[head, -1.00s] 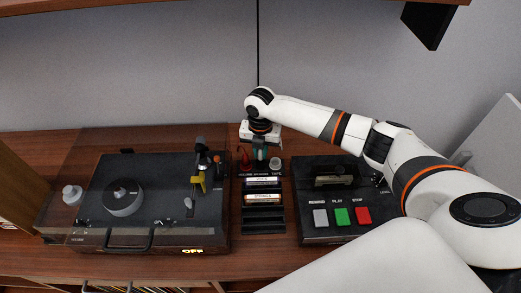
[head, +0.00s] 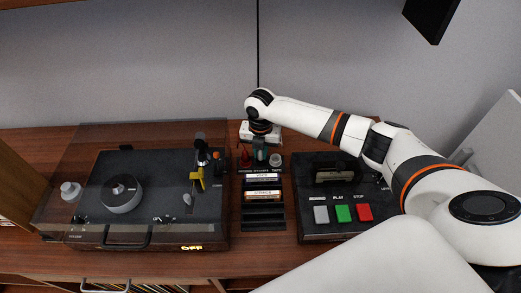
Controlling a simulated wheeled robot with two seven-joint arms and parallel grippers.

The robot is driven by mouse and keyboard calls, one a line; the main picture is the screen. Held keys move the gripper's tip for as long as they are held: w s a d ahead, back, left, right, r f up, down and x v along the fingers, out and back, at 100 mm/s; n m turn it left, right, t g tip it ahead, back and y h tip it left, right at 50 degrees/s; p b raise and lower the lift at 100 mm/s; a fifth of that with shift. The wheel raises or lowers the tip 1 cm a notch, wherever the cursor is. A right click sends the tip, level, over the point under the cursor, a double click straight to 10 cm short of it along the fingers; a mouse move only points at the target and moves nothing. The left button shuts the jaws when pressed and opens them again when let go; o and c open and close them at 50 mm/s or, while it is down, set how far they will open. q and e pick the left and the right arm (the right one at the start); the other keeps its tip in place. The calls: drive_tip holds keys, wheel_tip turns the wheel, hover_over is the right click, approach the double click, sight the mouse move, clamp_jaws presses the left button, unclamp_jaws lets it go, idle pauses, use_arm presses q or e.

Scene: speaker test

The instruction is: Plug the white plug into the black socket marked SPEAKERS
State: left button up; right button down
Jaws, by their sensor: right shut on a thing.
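My right gripper (head: 261,154) points down at the middle of a small dark socket panel (head: 252,171) at the back of the cabinet top. It is shut on the white plug, which its fingers and hand mostly hide. The middle label below the fingers appears to read SPEAKERS. The black socket there is hidden, so I cannot tell whether the plug is above it or in it. A red plug (head: 245,158) stands just left of the fingers. A pale round piece (head: 275,160) is just right of them, by the TAPE label. My left gripper is out of view.
A turntable (head: 88,215) under a clear lid stands on the left, its sign lit OFF. A cassette deck (head: 310,226) with grey, green and red buttons is on the right, under my right arm. A rack (head: 263,224) with cassettes lies between them. The wall is close behind.

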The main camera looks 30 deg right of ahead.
drive_tip(key=shift+f, duration=0.3)
drive_tip(key=c, duration=0.9)
unclamp_jaws()
drive_tip(key=shift+o, duration=0.2)
drive_tip(key=shift+r, duration=0.1)
wheel_tip(320, 180, up, 5)
drive_tip(key=p, duration=0.4)
drive_tip(key=shift+p, duration=0.4)
